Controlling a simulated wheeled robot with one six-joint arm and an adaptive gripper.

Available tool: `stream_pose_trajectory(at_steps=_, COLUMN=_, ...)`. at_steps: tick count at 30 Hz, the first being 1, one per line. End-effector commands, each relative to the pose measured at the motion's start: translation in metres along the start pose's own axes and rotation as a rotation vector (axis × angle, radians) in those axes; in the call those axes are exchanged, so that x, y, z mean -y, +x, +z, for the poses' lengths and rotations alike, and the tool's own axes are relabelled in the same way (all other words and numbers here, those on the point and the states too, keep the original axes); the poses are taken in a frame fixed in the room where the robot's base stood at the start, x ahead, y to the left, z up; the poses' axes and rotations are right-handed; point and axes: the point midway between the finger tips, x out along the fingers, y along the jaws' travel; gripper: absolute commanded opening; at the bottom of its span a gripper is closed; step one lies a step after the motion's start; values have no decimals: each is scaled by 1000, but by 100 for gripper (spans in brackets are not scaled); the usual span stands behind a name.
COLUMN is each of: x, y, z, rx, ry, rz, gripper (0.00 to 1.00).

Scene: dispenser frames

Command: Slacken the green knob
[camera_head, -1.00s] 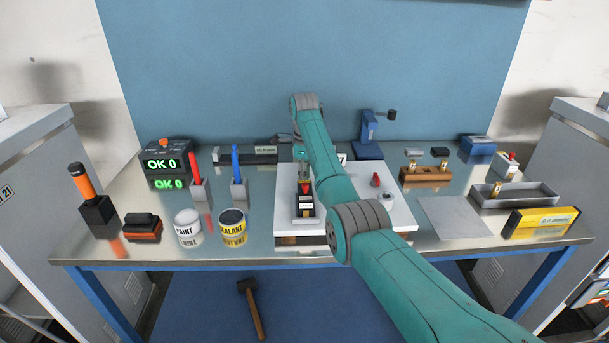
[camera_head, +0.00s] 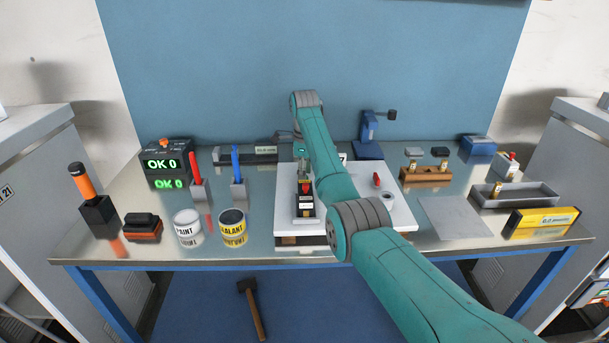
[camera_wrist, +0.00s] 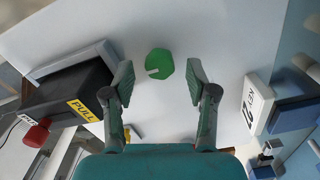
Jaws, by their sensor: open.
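My gripper (camera_wrist: 160,82) is open, with one finger on each side of the knob in that view and a gap to each. I cannot tell how far above the board the fingertips are. In the head view my arm hides the knob, and the gripper's fingers are not clear there. The white board (camera_head: 397,212) lies on the bench.
A black dispenser with a PULL label (camera_wrist: 85,108) and a red button (camera_wrist: 37,134) stands left of the gripper in the wrist view. A white tag block (camera_wrist: 257,103) stands at the right. In the head view, paint tins (camera_head: 188,228) stand front left and a blue press (camera_head: 369,135) stands behind.

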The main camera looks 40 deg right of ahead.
Motion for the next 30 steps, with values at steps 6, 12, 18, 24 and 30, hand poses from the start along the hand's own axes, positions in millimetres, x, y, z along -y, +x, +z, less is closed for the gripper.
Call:
stream_pose_trajectory(at_steps=6, x=1, y=-30, z=0, rx=2, ry=0, rz=-3, gripper=57)
stream_pose_trajectory(at_steps=12, x=0, y=-59, z=0, rx=1, ry=0, rz=-2, gripper=57)
stream_pose_trajectory(at_steps=18, x=0, y=-67, z=0, rx=0, ry=0, rz=0, gripper=57)
stream_pose_trajectory(at_steps=24, x=0, y=-67, z=0, rx=0, ry=0, rz=0, gripper=57)
stream_pose_trajectory(at_steps=30, x=0, y=-67, z=0, rx=0, ry=0, rz=0, gripper=57)
